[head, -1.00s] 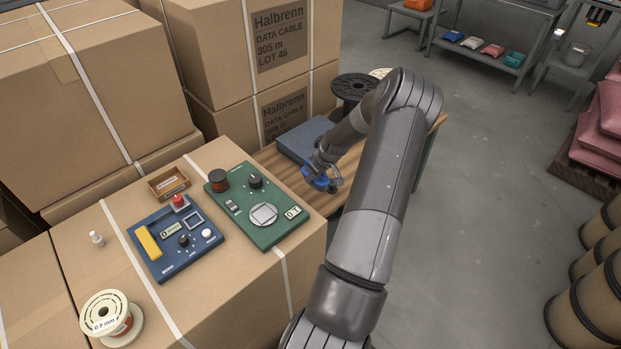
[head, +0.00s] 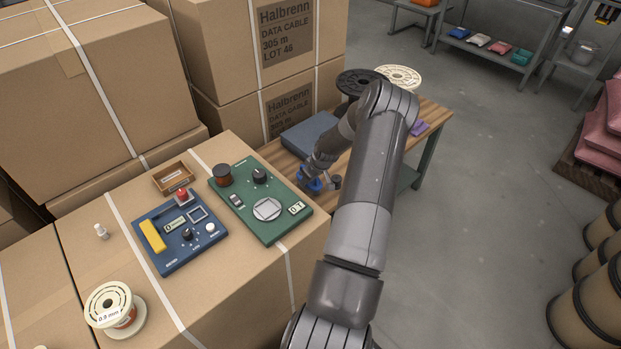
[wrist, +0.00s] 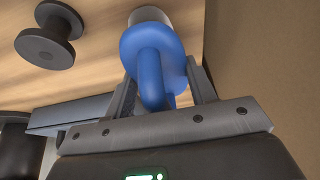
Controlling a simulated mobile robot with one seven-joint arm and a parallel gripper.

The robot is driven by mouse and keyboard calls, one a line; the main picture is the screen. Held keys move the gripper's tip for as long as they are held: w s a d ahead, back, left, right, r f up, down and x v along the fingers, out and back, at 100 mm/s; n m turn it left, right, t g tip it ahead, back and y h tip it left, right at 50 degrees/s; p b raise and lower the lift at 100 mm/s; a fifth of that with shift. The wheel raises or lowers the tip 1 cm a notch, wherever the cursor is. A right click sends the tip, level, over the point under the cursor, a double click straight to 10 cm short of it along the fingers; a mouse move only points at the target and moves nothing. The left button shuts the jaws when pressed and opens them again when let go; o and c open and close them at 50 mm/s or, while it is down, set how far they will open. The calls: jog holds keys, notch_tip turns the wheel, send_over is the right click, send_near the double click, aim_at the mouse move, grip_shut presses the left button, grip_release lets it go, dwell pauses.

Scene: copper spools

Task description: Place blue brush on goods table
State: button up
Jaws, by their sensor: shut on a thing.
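The blue brush (wrist: 152,65) is between the two fingers of my gripper (wrist: 160,88) in the wrist view, with a pale end pointing away from my palm. My gripper (head: 312,176) is shut on it. In the head view the blue brush (head: 308,187) shows below my gripper, over the near left part of the wooden goods table (head: 290,166). I cannot tell whether the brush touches the table top. My arm hides part of the table.
A small dark spool-shaped piece (head: 336,182) stands just right of the brush; it also shows in the wrist view (wrist: 48,36). A grey-blue box (head: 308,135), large spools (head: 398,77) and a purple item (head: 419,128) are farther back. A carton (head: 250,262) borders the table in front.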

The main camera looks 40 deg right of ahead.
jog(key=o, duration=1.1)
jog(key=shift+c, duration=0.2)
jog(key=v, duration=1.2)
jog(key=shift+r, duration=0.2)
jog(key=s+a+r+n+g+h, duration=0.1)
jog(key=s+a+r+h, duration=0.1)
jog(key=a+r, duration=2.3)
jog(key=s+a+r, duration=0.3)
jog(key=s+a, duration=0.3)
jog(key=s+a+r+t+y, duration=0.1)
jog(key=s+a+r, duration=0.2)
jog(key=s+a, duration=0.3)
jog(key=s+a+r+m+t+y, duration=0.1)
jog(key=s+a+r, duration=0.2)
jog(key=s+a, duration=0.3)
jog(key=shift+s+r, duration=0.4)
jog(key=shift+s, duration=0.45)
